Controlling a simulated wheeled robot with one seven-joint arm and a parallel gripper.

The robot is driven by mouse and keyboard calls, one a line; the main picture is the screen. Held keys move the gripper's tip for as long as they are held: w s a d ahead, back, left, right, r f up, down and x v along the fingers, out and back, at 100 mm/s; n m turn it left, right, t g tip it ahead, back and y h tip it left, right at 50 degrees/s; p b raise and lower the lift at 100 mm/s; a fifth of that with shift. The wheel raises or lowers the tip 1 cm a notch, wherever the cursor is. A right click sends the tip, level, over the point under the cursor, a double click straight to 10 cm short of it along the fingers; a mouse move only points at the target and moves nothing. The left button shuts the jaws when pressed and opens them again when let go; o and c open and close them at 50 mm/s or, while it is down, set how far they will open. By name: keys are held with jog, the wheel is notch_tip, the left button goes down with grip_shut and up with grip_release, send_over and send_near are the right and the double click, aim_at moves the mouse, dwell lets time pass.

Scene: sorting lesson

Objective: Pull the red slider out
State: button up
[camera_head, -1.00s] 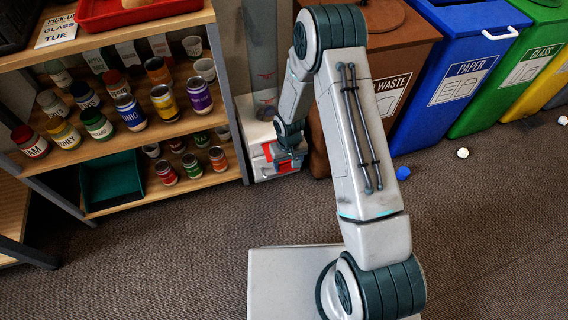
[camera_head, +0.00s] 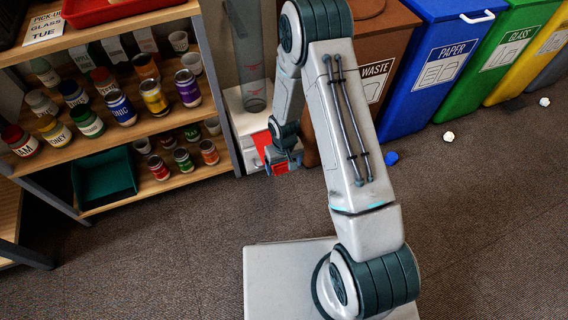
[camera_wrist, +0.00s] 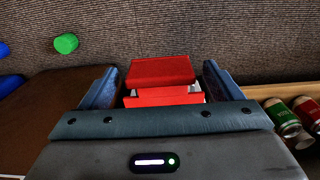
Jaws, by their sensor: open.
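The red slider (camera_wrist: 160,72) shows in the wrist view as a red block between my fingers, with a gap on either side. In the head view its red end (camera_head: 281,168) stands out in front of the white dispenser (camera_head: 234,108), which has a clear tube on top. My gripper (camera_wrist: 161,80) is open, one finger on each side of the slider; in the head view my gripper (camera_head: 281,164) is low in front of the dispenser. My wrist hides part of the slider.
A shelf (camera_head: 165,130) of labelled jars stands close at left, with a teal tray (camera_head: 104,178). The brown waste bin (camera_head: 385,45) and blue paper bin (camera_head: 440,75) stand at right. A blue lump (camera_head: 391,158) lies on the floor.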

notch_tip(320, 180, up, 14)
jog(key=p, duration=0.4)
jog(key=shift+p, duration=0.4)
jog(key=shift+f, duration=0.1)
jog(key=s+d+r+m+t+p, duration=0.15)
jog(key=r+p, duration=0.35)
jog(key=r, duration=0.6)
jog(key=s+d+r+p, duration=0.25)
jog(key=r+p, duration=0.25)
jog(key=r, duration=0.6)
jog(key=s+d+r+p, duration=0.15)
jog(key=r+p, duration=0.25)
jog(key=r, duration=0.6)
jog(key=s+d+r+p, duration=0.1)
jog(key=s+r+p, duration=0.3)
jog(key=r, duration=0.4)
jog(key=s+d+r+m+t+p, duration=0.1)
jog(key=s+r+p, duration=0.3)
jog(key=r, duration=0.4)
jog(key=s+d+r+m+p, duration=0.1)
jog(key=s+d+r+p, duration=0.1)
jog(key=s+r+p, duration=0.2)
jog(key=p+v, duration=0.2)
jog(key=v, duration=0.2)
jog(key=shift+d+r, duration=0.3)
jog(key=shift+r, duration=0.15)
jog(key=shift+w, duration=0.2)
